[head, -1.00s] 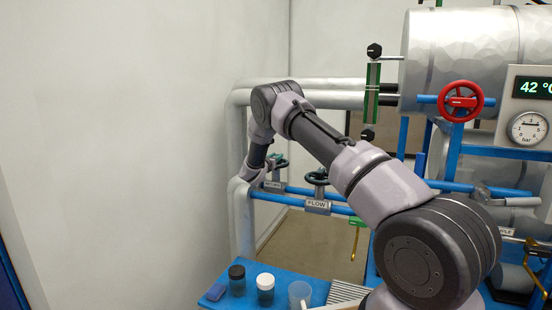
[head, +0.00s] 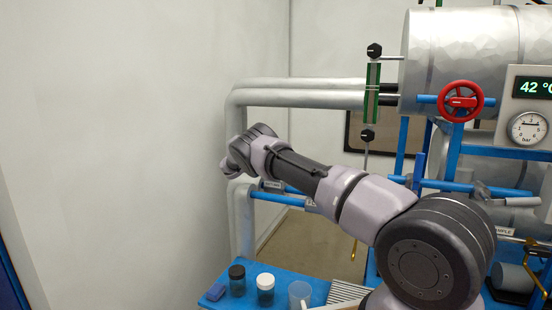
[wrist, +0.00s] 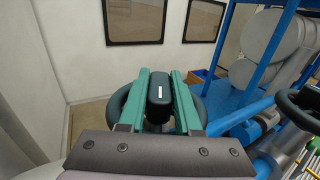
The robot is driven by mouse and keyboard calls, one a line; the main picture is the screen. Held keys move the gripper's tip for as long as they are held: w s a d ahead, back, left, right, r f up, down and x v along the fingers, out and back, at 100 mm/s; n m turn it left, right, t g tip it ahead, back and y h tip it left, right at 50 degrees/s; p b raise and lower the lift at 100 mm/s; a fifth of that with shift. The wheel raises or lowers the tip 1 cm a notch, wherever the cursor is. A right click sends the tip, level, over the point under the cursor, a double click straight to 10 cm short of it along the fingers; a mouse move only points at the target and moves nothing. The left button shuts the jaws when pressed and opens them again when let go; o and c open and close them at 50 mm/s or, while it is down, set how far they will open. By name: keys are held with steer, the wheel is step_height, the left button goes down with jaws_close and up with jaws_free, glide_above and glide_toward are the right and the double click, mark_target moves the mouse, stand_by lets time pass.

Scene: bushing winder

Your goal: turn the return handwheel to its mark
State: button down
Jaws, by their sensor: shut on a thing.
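The return handwheel (wrist: 118,104) is a dark round rim in the wrist view. A black block with a short white line (wrist: 158,108) sits at its middle. My gripper (wrist: 160,74) has its two teal fingers on either side of this block and is shut on the handwheel. The fingers and the wrist plate hide part of the rim. In the head view my arm covers the handwheel and the fingers; only the return label (head: 272,185) shows beside the wrist. I cannot make out the target mark.
A second dark handwheel (wrist: 299,104) stands to the right in the wrist view. A red handwheel (head: 460,101) is higher up at the right. Pale pipes (head: 300,98) run behind my arm. A blue bench (head: 222,285) carries jars below. The wall is close on the left.

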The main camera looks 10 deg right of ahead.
steer(key=shift+m+g+h, duration=0.3)
steer(key=shift+g, duration=0.1)
steer(key=c, duration=0.6)
jaws_free()
steer(key=shift+a, duration=0.1)
steer(key=v, duration=1)
steer(key=shift+a, duration=0.25)
steer(key=shift+s, duration=0.1)
